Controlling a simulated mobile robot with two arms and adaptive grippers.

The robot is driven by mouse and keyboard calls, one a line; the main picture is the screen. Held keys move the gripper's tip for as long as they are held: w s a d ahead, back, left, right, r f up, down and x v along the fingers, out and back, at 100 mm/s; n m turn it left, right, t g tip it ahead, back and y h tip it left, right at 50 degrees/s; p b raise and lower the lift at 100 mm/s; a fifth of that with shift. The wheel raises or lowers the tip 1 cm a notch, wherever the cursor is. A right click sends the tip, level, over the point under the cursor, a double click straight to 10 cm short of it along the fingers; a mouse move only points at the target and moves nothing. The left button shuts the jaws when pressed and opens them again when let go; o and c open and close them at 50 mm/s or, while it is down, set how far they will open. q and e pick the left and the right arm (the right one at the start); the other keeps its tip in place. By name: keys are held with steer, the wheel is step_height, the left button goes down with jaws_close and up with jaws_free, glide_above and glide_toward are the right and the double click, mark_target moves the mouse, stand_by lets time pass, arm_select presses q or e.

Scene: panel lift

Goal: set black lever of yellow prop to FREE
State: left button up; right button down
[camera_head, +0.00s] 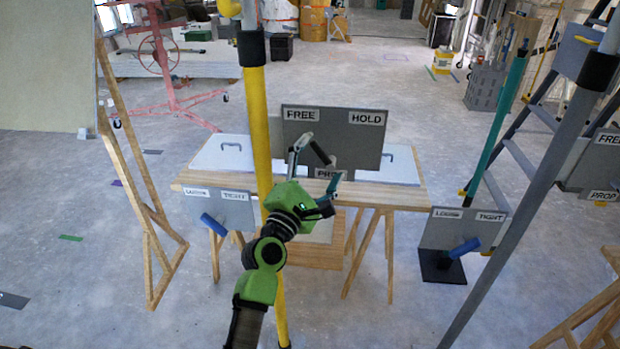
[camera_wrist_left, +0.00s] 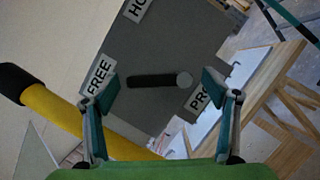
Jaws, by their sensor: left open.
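The yellow prop (camera_head: 257,120) stands upright in the head view and also crosses the lower left of the left wrist view (camera_wrist_left: 75,115). Its grey panel (camera_head: 345,140) carries the labels FREE, HOLD and PROP. The black lever (camera_head: 319,152) has its grey round end near PROP and its other end slanting up toward FREE. In the left wrist view the black lever (camera_wrist_left: 152,81) lies between the fingers of my left gripper (camera_wrist_left: 160,84), which are open and apart from it. My left gripper (camera_head: 317,166) is in front of the panel. My right gripper is not in view.
A wooden trestle table (camera_head: 400,195) stands behind the prop. Two LOOSE/TIGHT plates with blue levers hang lower, one at left (camera_head: 222,210) and one at right (camera_head: 463,230). A grey pole (camera_head: 530,200) slants at right. A wooden frame (camera_head: 125,150) stands at left.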

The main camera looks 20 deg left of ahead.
arm_select(q)
steer(key=v, duration=1)
steer(key=shift+s, duration=0.3)
